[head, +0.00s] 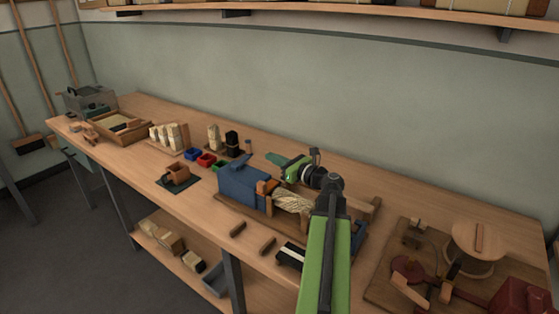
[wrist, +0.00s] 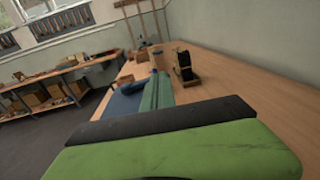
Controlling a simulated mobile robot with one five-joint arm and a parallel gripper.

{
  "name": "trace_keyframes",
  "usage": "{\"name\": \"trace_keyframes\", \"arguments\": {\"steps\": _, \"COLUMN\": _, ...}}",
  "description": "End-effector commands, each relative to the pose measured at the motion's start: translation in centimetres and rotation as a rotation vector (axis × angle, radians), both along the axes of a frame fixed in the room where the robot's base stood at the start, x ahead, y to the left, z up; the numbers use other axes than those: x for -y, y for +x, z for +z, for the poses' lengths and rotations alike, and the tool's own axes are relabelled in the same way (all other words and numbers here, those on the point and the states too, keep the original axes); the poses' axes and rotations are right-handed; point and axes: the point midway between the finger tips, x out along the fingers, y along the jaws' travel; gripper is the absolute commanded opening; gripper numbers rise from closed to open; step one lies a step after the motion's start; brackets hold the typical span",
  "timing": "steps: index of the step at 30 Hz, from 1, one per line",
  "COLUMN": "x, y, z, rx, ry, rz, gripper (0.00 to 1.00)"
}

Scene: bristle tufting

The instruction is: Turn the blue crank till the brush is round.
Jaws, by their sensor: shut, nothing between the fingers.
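My gripper (head: 270,157) is shut and empty, pointing left just behind the housing and above the bench. In the wrist view its green finger (wrist: 158,92) appears beside the blue part.
A board with a round wooden stand (head: 478,240) is at right. Bare bench lies behind my gripper.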

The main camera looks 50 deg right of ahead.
Motion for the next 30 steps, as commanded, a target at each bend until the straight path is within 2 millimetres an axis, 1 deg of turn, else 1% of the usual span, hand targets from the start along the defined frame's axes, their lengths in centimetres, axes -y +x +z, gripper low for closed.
{"name": "trace_keyframes", "arguments": {"steps": 1, "x": 0.0, "y": 1.4, "z": 0.0, "rx": 0.000, "ry": 0.000, "rz": 0.004, "gripper": 0.00}}
{"name": "trace_keyframes", "arguments": {"steps": 6, "x": -0.1, "y": 5.0, "z": 0.0, "rx": 0.000, "ry": 0.000, "rz": 0.003, "gripper": 0.00}}
{"name": "trace_keyframes", "arguments": {"steps": 9, "x": -0.1, "y": 6.6, "z": 0.0, "rx": 0.000, "ry": 0.000, "rz": 0.003, "gripper": 0.00}}
{"name": "trace_keyframes", "arguments": {"steps": 12, "x": -0.2, "y": 7.7, "z": 0.0, "rx": 0.000, "ry": 0.000, "rz": 0.003, "gripper": 0.00}}
{"name": "trace_keyframes", "arguments": {"steps": 17, "x": -0.3, "y": 8.4, "z": 0.0, "rx": 0.000, "ry": 0.000, "rz": 0.002, "gripper": 0.00}}
{"name": "trace_keyframes", "arguments": {"steps": 24, "x": -0.4, "y": 8.4, "z": 0.0, "rx": 0.000, "ry": 0.000, "rz": 0.002, "gripper": 0.00}}
{"name": "trace_keyframes", "arguments": {"steps": 25, "x": 0.7, "y": 8.7, "z": 0.0, "rx": 0.000, "ry": 0.000, "rz": 0.003, "gripper": 0.00}}
{"name": "trace_keyframes", "arguments": {"steps": 27, "x": 0.1, "y": 8.5, "z": 0.0, "rx": 0.000, "ry": 0.000, "rz": 0.004, "gripper": 0.00}}
{"name": "trace_keyframes", "arguments": {"steps": 30, "x": -0.2, "y": 8.6, "z": 0.0, "rx": 0.000, "ry": 0.000, "rz": 0.015, "gripper": 0.00}}
